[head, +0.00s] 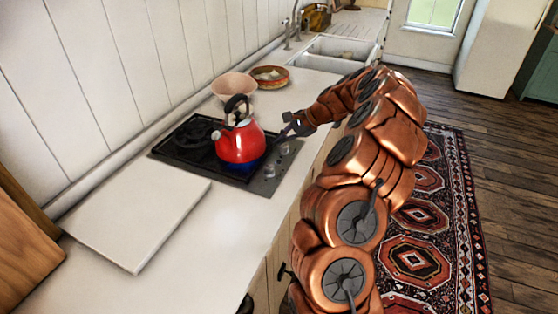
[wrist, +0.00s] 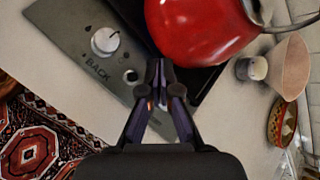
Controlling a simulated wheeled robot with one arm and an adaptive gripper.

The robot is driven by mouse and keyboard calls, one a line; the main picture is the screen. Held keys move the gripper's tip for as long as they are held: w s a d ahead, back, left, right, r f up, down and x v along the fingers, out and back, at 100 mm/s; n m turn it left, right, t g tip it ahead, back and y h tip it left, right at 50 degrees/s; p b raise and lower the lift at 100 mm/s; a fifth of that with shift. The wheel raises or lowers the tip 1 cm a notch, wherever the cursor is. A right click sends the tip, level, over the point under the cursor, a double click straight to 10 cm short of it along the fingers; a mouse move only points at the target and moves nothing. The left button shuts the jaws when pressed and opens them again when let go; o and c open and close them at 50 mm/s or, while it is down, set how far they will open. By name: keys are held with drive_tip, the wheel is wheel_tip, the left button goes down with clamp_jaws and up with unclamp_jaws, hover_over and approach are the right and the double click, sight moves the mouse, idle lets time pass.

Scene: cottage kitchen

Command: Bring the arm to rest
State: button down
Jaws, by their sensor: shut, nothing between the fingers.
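My gripper (wrist: 158,78) is shut and empty in the wrist view, its fingertips together over the front control strip of the hob. In the head view my gripper (head: 283,135) is at the right of the red kettle (head: 238,143), by the hob's front edge. The copper arm reaches in from the lower right over the counter's edge. The kettle stands upright on the hob (head: 181,158) and also shows in the wrist view (wrist: 198,28), just beyond the fingertips. No contact between fingers and kettle is clear.
A knob (wrist: 105,40) lies left of the fingertips in the wrist view. A white board (head: 138,217) lies on the near counter. A pinkish bowl (head: 233,86) and a patterned dish (head: 270,77) stand behind the hob, before the sink (head: 335,52). A rug (head: 425,215) covers the floor at right.

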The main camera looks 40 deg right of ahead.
idle(0.3)
drive_tip(key=s+a+r+n+g+y, duration=0.1)
drive_tip(key=a+r+n, duration=0.2)
drive_tip(key=a, duration=0.5)
drive_tip(key=s+a+r+n+g, duration=0.1)
drive_tip(key=s+a+r+n, duration=0.15)
drive_tip(key=a, duration=0.45)
drive_tip(key=s+a+r+n+g+h, duration=0.1)
drive_tip(key=s+a+r+n+g, duration=0.15)
drive_tip(key=s+a, duration=0.35)
drive_tip(key=s+a+r+n+g, duration=0.1)
drive_tip(key=s+a+n, duration=0.3)
drive_tip(key=a, duration=0.3)
drive_tip(key=s+f+n+g+h, duration=0.1)
drive_tip(key=s+f+n+h, duration=0.1)
drive_tip(key=s, duration=1.1)
drive_tip(key=s+f+n+g+h, duration=0.1)
drive_tip(key=s+n+h, duration=0.3)
drive_tip(key=s, duration=0.9)
drive_tip(key=shift+s+a+f+n+g, duration=0.15)
drive_tip(key=shift+a+f+n+g, duration=0.2)
drive_tip(key=shift+g, duration=0.2)
